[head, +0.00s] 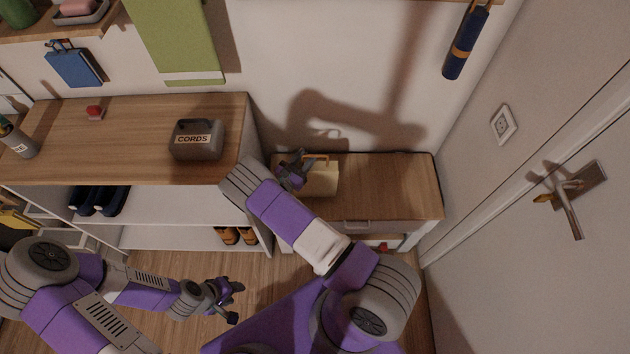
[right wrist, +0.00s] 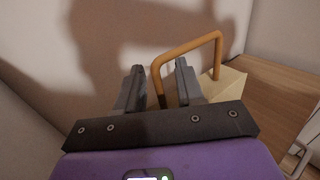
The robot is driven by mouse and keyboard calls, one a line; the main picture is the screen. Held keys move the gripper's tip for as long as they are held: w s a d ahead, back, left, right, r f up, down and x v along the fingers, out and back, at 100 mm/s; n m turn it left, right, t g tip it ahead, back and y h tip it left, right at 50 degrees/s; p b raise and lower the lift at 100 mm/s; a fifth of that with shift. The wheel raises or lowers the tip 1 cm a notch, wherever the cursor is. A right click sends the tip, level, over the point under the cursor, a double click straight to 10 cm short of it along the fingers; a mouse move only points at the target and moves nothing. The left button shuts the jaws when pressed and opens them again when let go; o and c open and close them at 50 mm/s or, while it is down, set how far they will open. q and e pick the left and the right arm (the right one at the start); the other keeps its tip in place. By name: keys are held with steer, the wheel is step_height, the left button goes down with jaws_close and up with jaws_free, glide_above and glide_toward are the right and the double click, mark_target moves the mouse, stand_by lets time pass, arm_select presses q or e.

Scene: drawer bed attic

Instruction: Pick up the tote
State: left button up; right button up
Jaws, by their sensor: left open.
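The tote is a small cream bag (head: 322,182) with an orange-brown handle, standing on the low wooden-topped cabinet. In the right wrist view its stiff looped handle (right wrist: 190,48) stands upright, and a corner of the cream body (right wrist: 226,84) shows behind the right finger. My right gripper (head: 298,168) is at the left side of the tote. Its fingers (right wrist: 160,82) are apart, and one leg of the handle shows between them, nearer the right finger. I cannot tell whether they touch. My left gripper (head: 236,300) is open and empty, low over the floor.
A grey box labelled CORDS (head: 198,140) sits on the taller shelf unit (head: 130,165), left of the cabinet (head: 400,185). The cabinet top right of the tote is clear. A door with a handle (head: 572,205) is at the right. A blue umbrella (head: 465,45) hangs on the wall.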

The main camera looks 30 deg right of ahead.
steer(key=shift+w+d, duration=0.1)
steer(key=shift+d, duration=0.15)
jaws_close()
stand_by(1.3)
